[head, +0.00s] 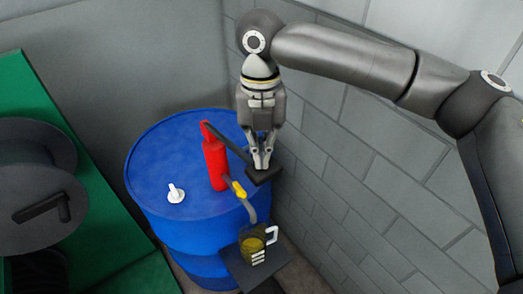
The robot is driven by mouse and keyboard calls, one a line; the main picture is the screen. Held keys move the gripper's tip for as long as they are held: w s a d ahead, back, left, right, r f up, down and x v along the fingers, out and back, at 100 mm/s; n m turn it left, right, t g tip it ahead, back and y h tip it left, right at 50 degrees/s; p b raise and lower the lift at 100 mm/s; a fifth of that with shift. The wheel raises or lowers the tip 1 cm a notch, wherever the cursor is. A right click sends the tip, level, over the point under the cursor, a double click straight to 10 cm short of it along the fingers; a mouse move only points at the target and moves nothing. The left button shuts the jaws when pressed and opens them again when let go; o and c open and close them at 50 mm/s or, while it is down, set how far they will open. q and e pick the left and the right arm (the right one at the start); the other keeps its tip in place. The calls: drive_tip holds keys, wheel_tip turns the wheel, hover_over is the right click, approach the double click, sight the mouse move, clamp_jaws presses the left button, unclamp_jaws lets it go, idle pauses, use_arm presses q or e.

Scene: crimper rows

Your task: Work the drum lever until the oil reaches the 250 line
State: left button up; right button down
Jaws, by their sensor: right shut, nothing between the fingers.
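A blue drum (160,170) stands against the wall, with a red pump (215,163) upright on its top. The pump's dark lever (222,138) runs from the pump head down to the right and ends in a black grip (266,174). My right gripper (262,165) is shut and empty, its fingertips pointing down at the black grip; I cannot tell whether they touch it. A spout with a yellow piece (239,189) leads down to a clear jug (252,246) holding some yellow oil. The jug's white marks are too small to read. My left gripper is not in view.
The jug stands on a dark shelf (238,271) beside the drum. A white cap (176,193) is on the drum top. A green bench (95,225) with a dark reel (30,170) is at the left. The grey block wall (330,190) is close on the right.

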drive_tip(key=w+p, duration=0.1)
drive_tip(key=w+r+p, duration=0.1)
drive_tip(key=w+p, duration=0.1)
idle(0.4)
wheel_tip(320, 180, up, 12)
drive_tip(key=w, duration=0.1)
idle(0.3)
drive_tip(key=shift+a+f, duration=0.1)
idle(1.5)
